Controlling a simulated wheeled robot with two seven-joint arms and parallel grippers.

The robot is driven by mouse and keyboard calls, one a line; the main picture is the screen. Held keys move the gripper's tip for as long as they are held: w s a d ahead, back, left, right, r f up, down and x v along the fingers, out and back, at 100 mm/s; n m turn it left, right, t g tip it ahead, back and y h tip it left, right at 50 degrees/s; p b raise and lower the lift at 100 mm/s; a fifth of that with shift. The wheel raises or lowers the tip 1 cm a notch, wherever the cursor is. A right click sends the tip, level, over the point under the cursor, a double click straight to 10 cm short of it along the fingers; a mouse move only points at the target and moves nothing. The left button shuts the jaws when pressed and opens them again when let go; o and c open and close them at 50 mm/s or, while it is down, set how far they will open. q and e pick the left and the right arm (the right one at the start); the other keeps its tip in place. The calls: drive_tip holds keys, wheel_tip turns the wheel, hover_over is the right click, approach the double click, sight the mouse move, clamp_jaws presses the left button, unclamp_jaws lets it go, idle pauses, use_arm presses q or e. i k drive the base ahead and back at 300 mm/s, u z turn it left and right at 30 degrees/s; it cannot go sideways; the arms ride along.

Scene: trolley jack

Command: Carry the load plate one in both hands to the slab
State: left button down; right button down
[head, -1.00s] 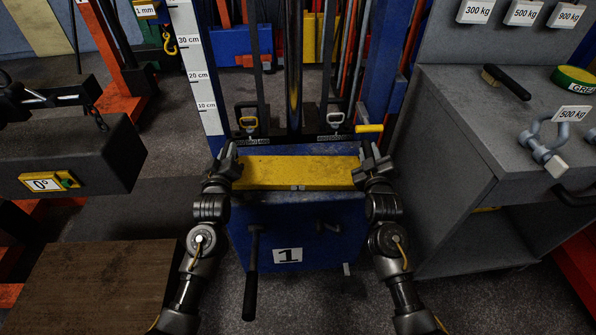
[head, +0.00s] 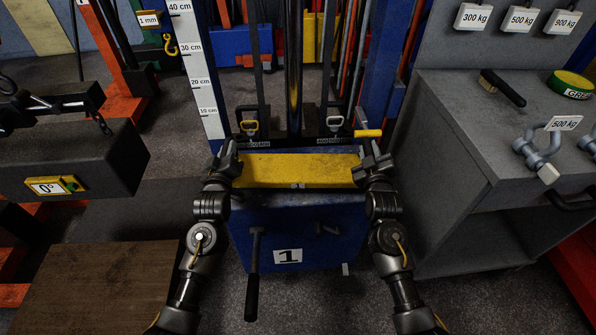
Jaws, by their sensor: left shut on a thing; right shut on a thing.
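A long yellow plate (head: 297,169) lies level between my grippers, just above a blue body (head: 335,250) with a "1" label on its front. I take the yellow plate for load plate one; I cannot tell whether it touches the blue body. My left gripper (head: 229,158) is shut on the plate's left end. My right gripper (head: 368,162) is shut on its right end. The fingertips partly hide both ends. A flat brown board (head: 100,288) lies at the lower left and may be the slab.
A thick dark block (head: 80,160) with a "0°" gauge (head: 54,186) stands at the left. A grey cabinet (head: 455,130) with shackles (head: 537,150) stands close on the right. A blue frame with a height scale (head: 196,70) rises behind the plate. Grey floor shows between.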

sight(94, 294)
drive_tip(key=k, duration=1)
drive_tip(key=u, duration=2.95)
drive_tip(key=i, duration=0.35)
